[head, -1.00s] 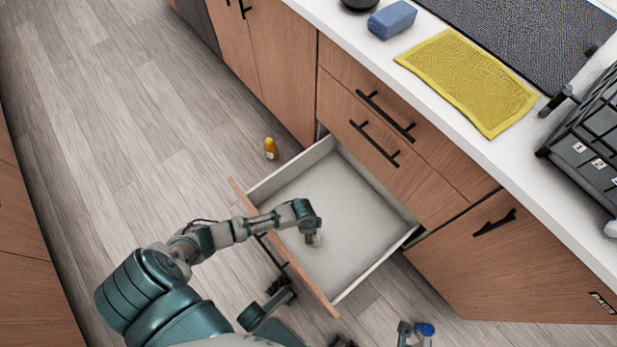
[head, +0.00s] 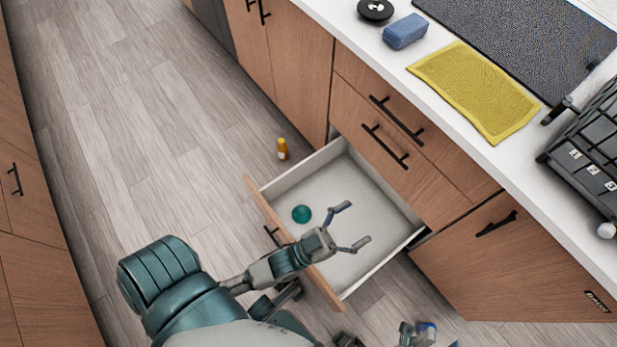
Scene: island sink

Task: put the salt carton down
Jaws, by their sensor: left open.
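A teal round object (head: 301,214) rests inside the open drawer (head: 365,205), near its front panel. It may be the salt carton seen from above, but no label shows. My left gripper (head: 352,225) is over the drawer, to the right of the teal object and apart from it. Its two fingers are spread with nothing between them. Part of what looks like my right gripper (head: 416,335) shows at the bottom edge, beside a blue patch. It is cut off, so its jaws cannot be read.
A small yellow-orange bottle (head: 282,149) stands on the floor beyond the drawer. The counter holds a blue sponge (head: 405,31), a yellow cloth (head: 475,90), a dark mat (head: 520,45) and a black rack (head: 590,150). The drawer's right part is empty.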

